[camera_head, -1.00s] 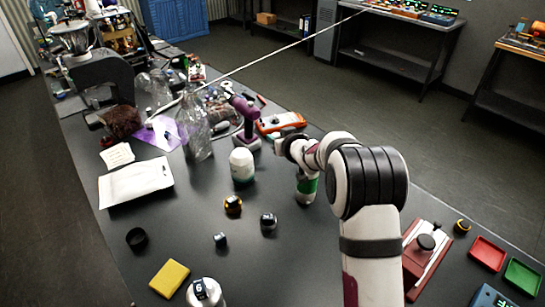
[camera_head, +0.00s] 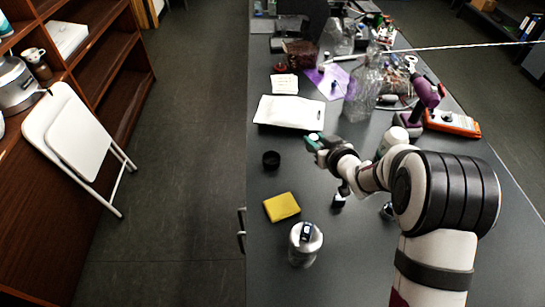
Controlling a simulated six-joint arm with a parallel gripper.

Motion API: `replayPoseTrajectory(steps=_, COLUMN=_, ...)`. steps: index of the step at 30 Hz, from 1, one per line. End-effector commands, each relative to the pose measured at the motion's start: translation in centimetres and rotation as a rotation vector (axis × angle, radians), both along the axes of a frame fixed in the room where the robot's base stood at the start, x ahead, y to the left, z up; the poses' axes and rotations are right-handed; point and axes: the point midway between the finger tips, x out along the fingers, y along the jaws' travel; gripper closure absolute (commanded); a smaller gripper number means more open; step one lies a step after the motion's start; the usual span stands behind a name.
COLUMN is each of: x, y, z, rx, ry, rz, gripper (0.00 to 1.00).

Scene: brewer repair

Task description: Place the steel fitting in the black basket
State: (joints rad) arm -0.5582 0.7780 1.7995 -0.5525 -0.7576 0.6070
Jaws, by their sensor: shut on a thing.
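The view is too small to tell what this thing is. I cannot pick out the steel fitting for sure. A small dark-and-silver piece (camera_head: 338,201) stands below my wrist, and another (camera_head: 387,211) is partly hidden by my arm. No black basket shows in this view.
A clear bottle (camera_head: 361,95) stands farther back. Left are open floor, a white folding chair (camera_head: 80,135) and shelves (camera_head: 115,60).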

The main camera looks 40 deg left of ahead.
Motion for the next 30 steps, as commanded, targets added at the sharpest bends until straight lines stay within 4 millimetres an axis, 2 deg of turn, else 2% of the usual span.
replayPoseTrajectory(steps=2, x=-0.9, y=1.4, z=-0.8, rx=-0.001, ry=0.001, rz=0.013, gripper=1.0)
replayPoseTrajectory(steps=9, x=-3.4, y=8.2, z=-5.2, rx=-0.001, ry=0.002, rz=0.013, gripper=1.0)
replayPoseTrajectory(steps=13, x=-4.1, y=10.5, z=-6.6, rx=0.0, ry=0.0, rz=0.01, gripper=1.0)
replayPoseTrajectory(steps=16, x=-4.3, y=11.1, z=-7.8, rx=-0.001, ry=0.002, rz=0.008, gripper=1.0)
replayPoseTrajectory(steps=18, x=-4.3, y=11.1, z=-9.4, rx=-0.003, ry=0.002, rz=0.008, gripper=1.0)
replayPoseTrajectory(steps=21, x=-4.3, y=11.1, z=-10.8, rx=-0.002, ry=0.001, rz=0.007, gripper=1.0)
replayPoseTrajectory(steps=30, x=-4.2, y=11.1, z=-11.1, rx=0.0, ry=0.0, rz=0.007, gripper=1.0)
